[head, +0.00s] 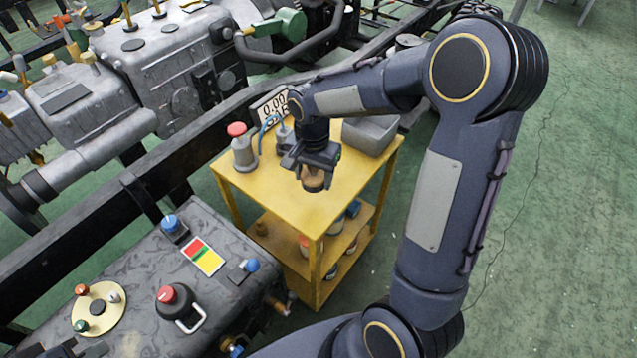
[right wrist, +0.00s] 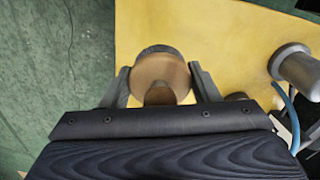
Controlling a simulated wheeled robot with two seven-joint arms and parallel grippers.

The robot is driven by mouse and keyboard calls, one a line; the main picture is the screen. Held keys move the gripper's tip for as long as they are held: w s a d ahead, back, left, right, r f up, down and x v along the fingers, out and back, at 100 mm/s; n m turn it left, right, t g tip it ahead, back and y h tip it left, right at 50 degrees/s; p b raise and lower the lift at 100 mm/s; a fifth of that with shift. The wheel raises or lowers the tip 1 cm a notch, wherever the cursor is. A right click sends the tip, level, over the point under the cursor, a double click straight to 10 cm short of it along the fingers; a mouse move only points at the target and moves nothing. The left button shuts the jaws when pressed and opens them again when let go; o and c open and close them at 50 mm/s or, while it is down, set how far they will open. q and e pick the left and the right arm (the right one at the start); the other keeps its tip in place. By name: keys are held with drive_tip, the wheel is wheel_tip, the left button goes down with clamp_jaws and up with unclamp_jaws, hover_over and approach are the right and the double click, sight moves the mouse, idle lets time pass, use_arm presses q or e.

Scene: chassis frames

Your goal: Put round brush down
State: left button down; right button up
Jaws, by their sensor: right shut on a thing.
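The round brush (head: 313,183) is a short, brown, round thing under my right gripper (head: 313,170), over the front part of the yellow cart top (head: 345,186). In the right wrist view the brush (right wrist: 161,70) shows as a brown disc between the two fingers of my right gripper (right wrist: 161,88), which is shut on it. Yellow cart surface (right wrist: 215,30) lies behind it in that view. I cannot tell whether the brush touches the cart top. My left gripper is not in view.
On the cart stand a grey can with a red cap (head: 242,150), a number display (head: 272,105) and a grey bin (head: 370,134). Several items sit on the lower shelf. A control box (head: 130,285) stands at the lower left. The cart's front corner is bare.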

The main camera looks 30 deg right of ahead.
sight(318, 176)
drive_tip(key=f, duration=0.1)
drive_tip(key=w+d+f, duration=0.2)
drive_tip(key=f, duration=0.1)
drive_tip(key=shift+w+d+f, duration=0.1)
drive_tip(key=shift+d, duration=0.15)
wheel_tip(318, 176, down, 3)
drive_tip(key=shift+w+d+f, duration=0.1)
drive_tip(key=shift+f, duration=0.1)
drive_tip(key=shift+b, duration=0.3)
